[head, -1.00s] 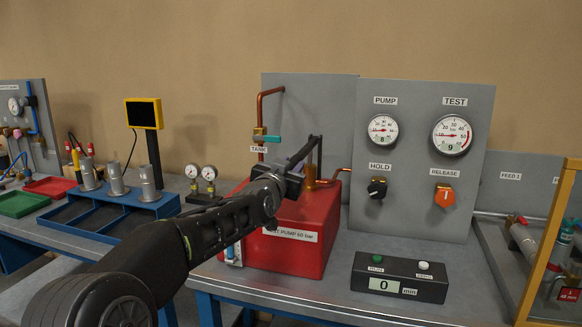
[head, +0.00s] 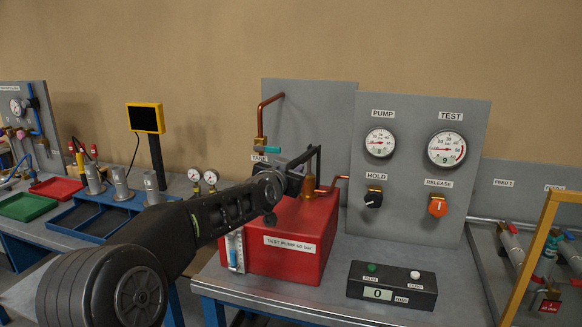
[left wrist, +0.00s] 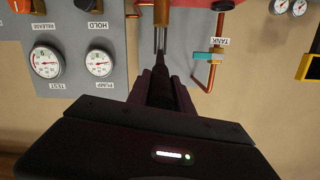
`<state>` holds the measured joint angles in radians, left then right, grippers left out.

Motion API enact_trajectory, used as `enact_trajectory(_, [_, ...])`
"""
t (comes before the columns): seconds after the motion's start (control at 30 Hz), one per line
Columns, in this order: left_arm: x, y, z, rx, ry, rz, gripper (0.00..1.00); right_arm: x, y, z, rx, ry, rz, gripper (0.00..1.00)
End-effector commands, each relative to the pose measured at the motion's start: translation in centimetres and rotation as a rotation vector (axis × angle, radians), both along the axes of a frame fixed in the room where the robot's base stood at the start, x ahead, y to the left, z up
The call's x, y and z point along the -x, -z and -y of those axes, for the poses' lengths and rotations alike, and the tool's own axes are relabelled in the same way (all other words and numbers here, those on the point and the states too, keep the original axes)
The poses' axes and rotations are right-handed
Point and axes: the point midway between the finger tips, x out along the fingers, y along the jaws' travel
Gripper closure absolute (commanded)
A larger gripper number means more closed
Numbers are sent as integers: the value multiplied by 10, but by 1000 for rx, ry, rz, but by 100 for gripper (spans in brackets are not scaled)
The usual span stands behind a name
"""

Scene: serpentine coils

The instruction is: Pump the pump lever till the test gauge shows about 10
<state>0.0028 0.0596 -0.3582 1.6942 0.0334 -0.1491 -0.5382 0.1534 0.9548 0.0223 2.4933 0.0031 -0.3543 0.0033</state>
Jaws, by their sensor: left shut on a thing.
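The red test pump (head: 290,245) stands on the bench with a copper-coloured post on top. My left gripper (head: 297,170) is shut on the dark pump lever (head: 316,158) above the pump. In the left wrist view the lever (left wrist: 160,72) runs from between the fingers (left wrist: 161,88) towards the post; the fingers hide its held end. The test gauge (head: 446,149) on the grey panel shows 9. The smaller pump gauge (head: 380,142) is left of it; its number is too small to read surely. My right gripper is not in view.
Below the gauges are the black hold knob (head: 373,198) and the orange release knob (head: 437,206). A dark counter box (head: 392,285) showing 0 stands right of the pump. A copper pipe with a teal tank valve (head: 273,149) rises behind. A yellow frame (head: 535,240) stands at right.

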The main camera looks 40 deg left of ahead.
Motion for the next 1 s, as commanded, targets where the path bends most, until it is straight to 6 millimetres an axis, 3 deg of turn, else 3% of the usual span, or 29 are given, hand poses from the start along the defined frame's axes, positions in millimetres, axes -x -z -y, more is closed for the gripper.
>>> enact_trajectory(0.27, [0, 0, 0, 0, 0, 0, 52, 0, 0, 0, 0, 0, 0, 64])
enact_trajectory(0.63, [5, -3, 2, 1, 0, 3, 51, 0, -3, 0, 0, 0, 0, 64])
enact_trajectory(1.0, [56, -11, 19, 2, -1, 2, 51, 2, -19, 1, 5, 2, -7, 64])
